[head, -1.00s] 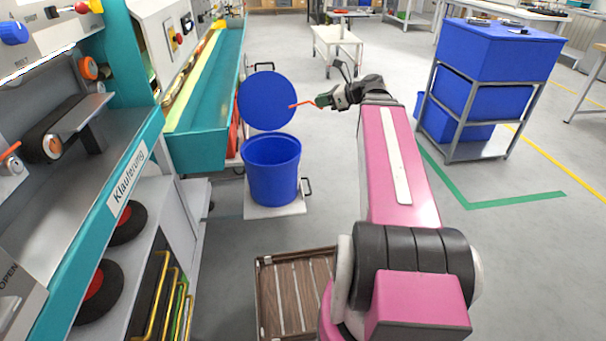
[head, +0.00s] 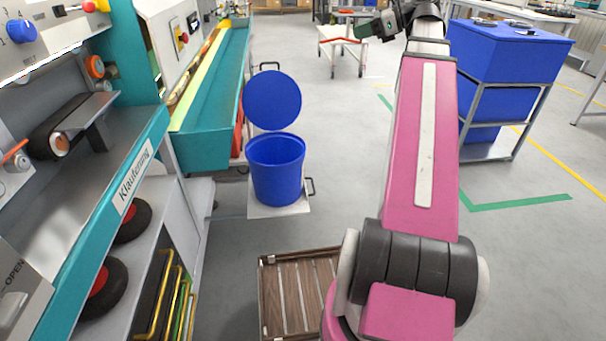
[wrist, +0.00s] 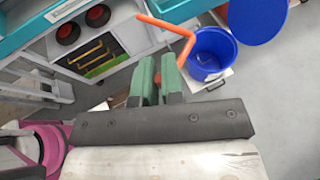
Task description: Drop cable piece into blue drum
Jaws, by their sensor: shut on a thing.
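My gripper (head: 364,31) is raised at the top of the head view, up and to the right of the drum. Its green fingers (wrist: 160,72) are shut on an orange cable piece (wrist: 181,50), which has a bend in it. The cable piece also shows as a thin red-orange strip (head: 343,40) in the head view. The blue drum (head: 277,180) stands upright and open on a light platform, with its round blue lid (head: 272,101) raised behind it. In the wrist view the drum (wrist: 213,58) lies beyond the cable piece, to its right.
A teal trough (head: 213,110) and a grey-teal bench (head: 110,170) line the left side. A brown slatted crate (head: 290,290) sits on the floor in front. A blue box on a metal rack (head: 505,50) stands at right. Floor between drum and rack is clear.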

